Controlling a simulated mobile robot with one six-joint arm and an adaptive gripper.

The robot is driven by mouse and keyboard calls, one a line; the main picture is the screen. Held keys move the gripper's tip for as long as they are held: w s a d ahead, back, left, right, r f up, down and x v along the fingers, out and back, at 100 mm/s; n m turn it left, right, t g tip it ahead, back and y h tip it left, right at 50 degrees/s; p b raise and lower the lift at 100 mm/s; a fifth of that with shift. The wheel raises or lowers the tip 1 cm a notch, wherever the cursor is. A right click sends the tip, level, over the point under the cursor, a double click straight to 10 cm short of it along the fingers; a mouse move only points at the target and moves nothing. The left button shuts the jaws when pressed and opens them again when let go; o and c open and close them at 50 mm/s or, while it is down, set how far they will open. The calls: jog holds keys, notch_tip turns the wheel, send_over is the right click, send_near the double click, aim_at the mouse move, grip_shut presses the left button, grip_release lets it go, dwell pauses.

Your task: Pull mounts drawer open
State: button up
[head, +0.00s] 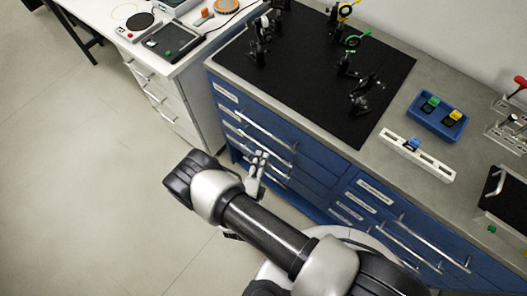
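The blue drawer cabinet (314,172) stands under the grey bench top, with silver bar handles and small white labels on its fronts. The label lettering is too small to read, so I cannot tell which drawer is the mounts drawer. All visible drawer fronts look closed. My gripper (259,165) is in front of the left bank of drawers, close to the lower handles there. It overlaps a handle in the picture, but I cannot tell whether it touches or surrounds it. The finger opening is too small to judge. My arm hides part of the lower fronts.
A black breadboard (318,62) with optics lies on the bench top. A blue tray (437,115) and a white slotted rack (417,154) stand to its right. A white drawer unit (178,92) adjoins on the left. The floor (80,180) at left is clear.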

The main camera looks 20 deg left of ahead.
jog(key=w, duration=0.3)
jog(key=w+f, duration=0.1)
jog(key=w, duration=0.1)
jog(key=shift+b, duration=0.35)
jog(key=shift+c, duration=0.5)
grip_shut()
